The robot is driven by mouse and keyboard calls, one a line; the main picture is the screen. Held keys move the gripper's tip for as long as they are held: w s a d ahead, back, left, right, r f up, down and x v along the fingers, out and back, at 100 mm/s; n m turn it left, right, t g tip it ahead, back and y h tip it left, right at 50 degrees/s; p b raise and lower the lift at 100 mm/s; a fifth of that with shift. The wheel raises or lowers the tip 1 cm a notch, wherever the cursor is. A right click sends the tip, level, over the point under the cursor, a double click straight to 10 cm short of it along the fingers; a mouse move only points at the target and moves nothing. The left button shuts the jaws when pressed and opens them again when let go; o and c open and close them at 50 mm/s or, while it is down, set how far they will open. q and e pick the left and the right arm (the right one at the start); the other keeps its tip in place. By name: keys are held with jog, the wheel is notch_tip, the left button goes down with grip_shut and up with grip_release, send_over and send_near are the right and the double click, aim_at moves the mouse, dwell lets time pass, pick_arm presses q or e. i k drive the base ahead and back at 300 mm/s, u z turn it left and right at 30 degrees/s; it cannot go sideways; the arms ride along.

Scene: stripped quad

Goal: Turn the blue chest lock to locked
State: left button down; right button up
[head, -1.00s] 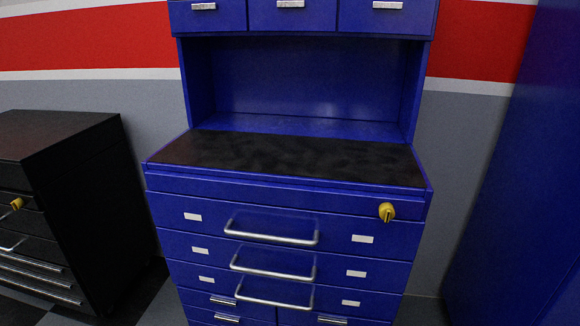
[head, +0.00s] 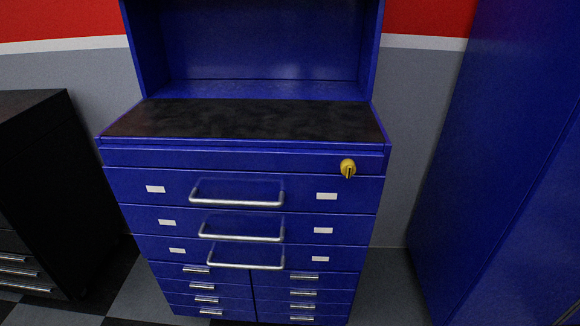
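The blue chest (head: 240,190) stands in the middle of the head view with its drawer front facing me. Its yellow lock (head: 348,168) sits at the upper right of the front, just below the dark worktop. A dark key slot or tab shows on the lock and looks about upright; whether this is locked or unlocked I cannot tell. All the chest's drawers look shut. Neither of my grippers is in view.
A black cabinet (head: 35,180) stands at the left, apart from the blue chest. A tall blue cabinet (head: 500,180) stands at the right. Checkered floor (head: 140,300) shows between the black cabinet and the chest. Silver bar handles (head: 238,202) stick out from the upper drawers.

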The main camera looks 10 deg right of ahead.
aim_at(348, 168)
jog(key=z, duration=1.65)
jog(key=k, duration=0.6)
jog(key=u, duration=1.3)
jog(key=i, duration=0.5)
jog(key=z, duration=0.05)
